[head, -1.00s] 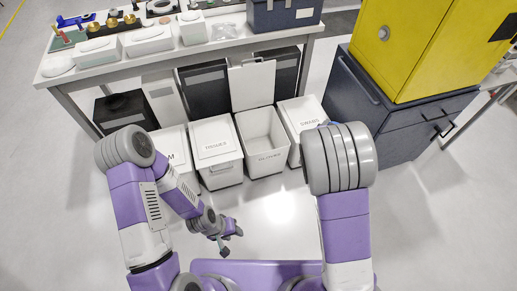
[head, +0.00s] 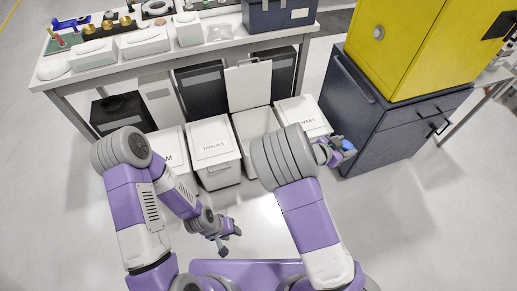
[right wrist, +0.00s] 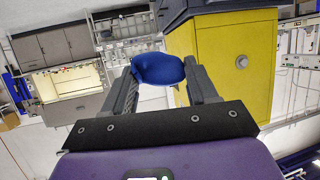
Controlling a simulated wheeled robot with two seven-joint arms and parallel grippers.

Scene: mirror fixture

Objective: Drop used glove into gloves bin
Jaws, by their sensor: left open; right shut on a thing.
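A blue glove (right wrist: 158,69) is held between the fingers of my right gripper (right wrist: 163,90) in the right wrist view. In the head view the blue glove (head: 347,143) shows at the end of my right arm, to the right of the swabs bin, in front of the dark cabinet. The gloves bin (head: 252,120) stands below the table with its lid raised; my right arm hides its front and label. My left gripper (head: 228,237) is open and empty, low over the floor in front of the bins.
The tissues bin (head: 212,148) and the swabs bin (head: 303,115) flank the gloves bin, both lidded. A dark cabinet (head: 365,115) with a yellow cabinet (head: 395,45) on top stands at right. A white table (head: 120,60) with several items is behind.

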